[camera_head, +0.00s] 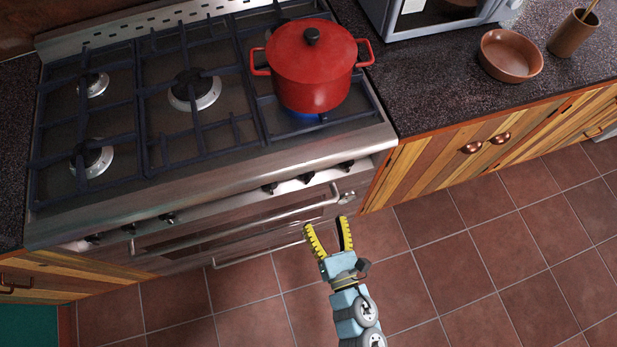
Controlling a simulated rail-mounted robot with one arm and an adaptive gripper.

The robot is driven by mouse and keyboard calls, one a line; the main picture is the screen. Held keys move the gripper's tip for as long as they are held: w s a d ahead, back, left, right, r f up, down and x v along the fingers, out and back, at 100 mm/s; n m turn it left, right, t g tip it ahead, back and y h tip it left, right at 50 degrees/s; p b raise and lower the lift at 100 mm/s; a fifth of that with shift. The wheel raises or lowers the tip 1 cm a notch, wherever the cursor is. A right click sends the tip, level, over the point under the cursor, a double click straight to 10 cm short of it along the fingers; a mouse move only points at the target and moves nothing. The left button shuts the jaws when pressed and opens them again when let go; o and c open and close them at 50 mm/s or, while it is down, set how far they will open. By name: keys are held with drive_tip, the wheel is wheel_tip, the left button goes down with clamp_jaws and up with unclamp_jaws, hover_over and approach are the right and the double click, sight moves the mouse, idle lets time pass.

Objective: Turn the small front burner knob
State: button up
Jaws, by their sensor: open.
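The stove (150,205) fills the left and middle of the view, with small black knobs along its front panel. On the right are three knobs close together: a left one (269,188), a middle one (307,178) and a right one (346,166). Several more knobs (129,228) sit at the left end. I cannot tell which is the small front burner's knob. A blue flame (305,116) shows under the red pot (311,70) at the front right burner. My gripper (325,228) is open and empty, with yellow fingers, in front of the oven door below the right knobs.
An oven handle (240,224) runs along the door below the knobs, close to my gripper. A microwave (435,15), a brown bowl (510,56) and a utensil cup (573,33) stand on the right counter. The tiled floor (470,250) at right is clear.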

sight(309, 181)
drive_tip(key=b+x, duration=0.2)
drive_tip(key=x, duration=1.1)
drive_tip(key=shift+s, duration=0.1)
drive_tip(key=c, duration=1.3)
drive_tip(key=shift+o, duration=0.2)
